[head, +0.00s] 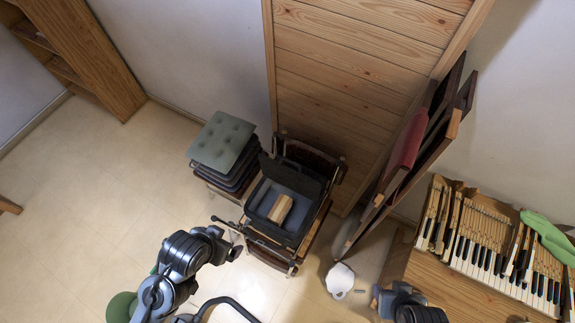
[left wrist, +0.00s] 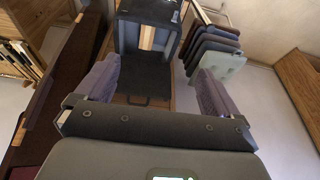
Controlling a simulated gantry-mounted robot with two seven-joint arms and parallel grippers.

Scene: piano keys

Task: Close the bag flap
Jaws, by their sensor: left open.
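An open dark bag (head: 262,203) sits on a stack of chairs, with a light wooden block (head: 282,208) inside. Its black flap (head: 302,178) stands raised along the back side in the head view. In the left wrist view the bag (left wrist: 165,12) shows at the top, the block (left wrist: 147,37) is inside it, and the flap (left wrist: 145,75) lies between my fingers in the picture. My left gripper (head: 232,239) is at the bag's front left, and in the left wrist view the left gripper (left wrist: 157,82) is open and empty. My right gripper (head: 378,300) is at the lower edge, its jaws unclear.
A pile of cushioned stools (head: 222,143) stands left of the bag. Folded wooden panels (head: 405,150) lean to its right. An opened piano (head: 490,245) with a green cloth (head: 548,236) is at the right. A white object (head: 340,280) lies at the front.

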